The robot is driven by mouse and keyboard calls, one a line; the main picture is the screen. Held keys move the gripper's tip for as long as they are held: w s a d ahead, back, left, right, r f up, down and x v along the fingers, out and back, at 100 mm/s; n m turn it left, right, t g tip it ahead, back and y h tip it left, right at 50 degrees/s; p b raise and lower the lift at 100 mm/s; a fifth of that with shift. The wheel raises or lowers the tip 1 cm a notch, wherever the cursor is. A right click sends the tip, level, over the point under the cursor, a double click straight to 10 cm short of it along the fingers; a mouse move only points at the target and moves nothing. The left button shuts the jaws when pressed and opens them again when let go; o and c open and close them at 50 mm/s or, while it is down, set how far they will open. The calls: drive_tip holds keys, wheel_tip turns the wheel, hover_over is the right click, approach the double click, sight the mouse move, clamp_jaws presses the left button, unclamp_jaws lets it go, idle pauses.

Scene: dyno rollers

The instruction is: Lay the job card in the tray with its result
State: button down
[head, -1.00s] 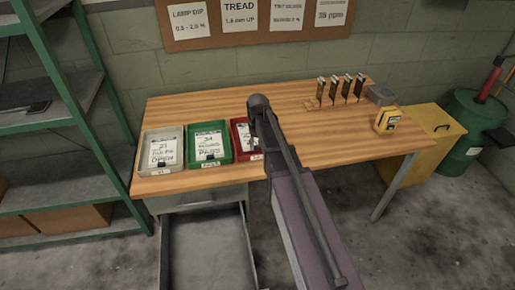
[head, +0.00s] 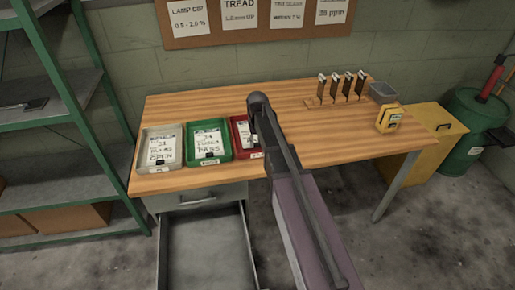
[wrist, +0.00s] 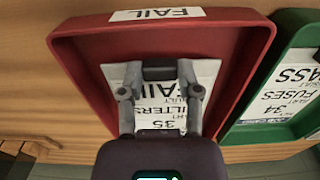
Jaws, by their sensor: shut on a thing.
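My gripper (wrist: 160,72) is over the red tray (wrist: 78,60), which has a FAIL label on its rim. It is shut on a white job card (wrist: 160,108) reading 35, FILTERS and FAIL, partly hidden by the fingers. The card is within the tray's outline; I cannot tell whether it touches the floor of the tray. In the head view the red tray (head: 236,121) is partly hidden behind my arm, and the fingertips are hidden.
A green tray (head: 226,137) with a PASS card and a grey tray (head: 142,160) with an OPEN card stand left of the red one. An open drawer (head: 165,250) juts out below. Upright tools (head: 348,85) and a yellow box (head: 389,118) stand at the right.

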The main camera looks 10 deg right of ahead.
drive_tip(key=shift+f+b, duration=0.45)
drive_tip(key=shift+f, duration=0.35)
drive_tip(key=shift+c, duration=1.5)
unclamp_jaws()
drive_tip(key=shift+f, duration=0.1)
wheel_tip(320, 180, up, 12)
drive_tip(key=p, duration=1.2)
drive_tip(key=shift+s, duration=0.1)
drive_tip(key=s, duration=2.1)
